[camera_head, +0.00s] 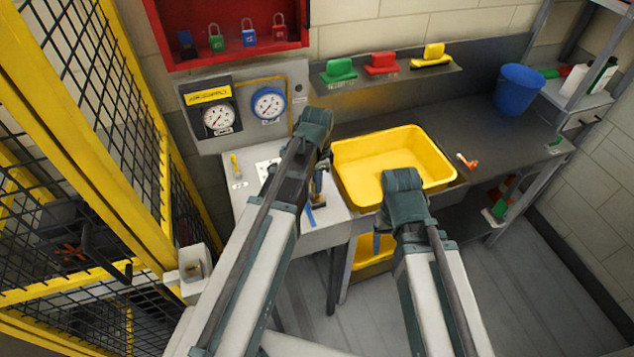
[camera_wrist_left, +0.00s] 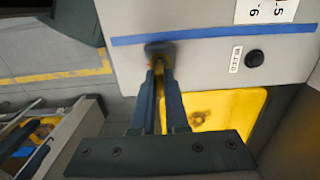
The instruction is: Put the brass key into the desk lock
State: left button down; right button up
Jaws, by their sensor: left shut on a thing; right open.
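In the left wrist view my left gripper (camera_wrist_left: 160,66) is shut on a small brass-coloured piece, which looks like the brass key (camera_wrist_left: 158,67). Its far end meets or overlaps a dark patch near the blue stripe; contact cannot be told. A round black fitting (camera_wrist_left: 254,58) with a small label, possibly the desk lock, is on the grey panel to the right, apart from the gripper. In the head view my left gripper (camera_head: 318,188) is over the light grey bench (camera_head: 325,237), partly hidden by its arm. My right gripper (camera_head: 382,242) is in front of the yellow tub, its fingers mostly hidden.
A yellow tub (camera_head: 438,181) stands right of the light bench. A dark counter (camera_head: 500,130) bears a blue bucket (camera_head: 521,88) and an orange-and-white item (camera_head: 467,161). A yellow mesh fence (camera_head: 160,225) closes the left side. Open floor (camera_head: 530,270) lies at the right front.

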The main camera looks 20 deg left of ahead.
pick_arm(q)
jog(key=shift+f+b, duration=1.25)
jog(key=shift+f, duration=0.15)
jog(key=c, duration=0.8)
grip_release()
jog(key=shift+r, duration=0.1)
jog(key=shift+c, duration=0.2)
notch_tip(320, 180, up, 14)
jog(key=p, duration=1.4)
jog(key=s+d+f+n+b, duration=0.3)
jog(key=s+d+f+b, duration=0.2)
jog(key=s+f+b, duration=0.2)
jog(key=s+d+f+n+y+b, duration=0.1)
jog(key=s+d+f+n+b, duration=0.3)
jog(key=s+f+b, duration=0.3)
notch_tip(320, 180, down, 3)
jog(key=d+b, duration=0.1)
jog(key=b, duration=0.1)
jog(key=shift+s+d+b, duration=0.15)
jog(key=shift+d+b, duration=0.1)
jog(key=shift+b, duration=0.15)
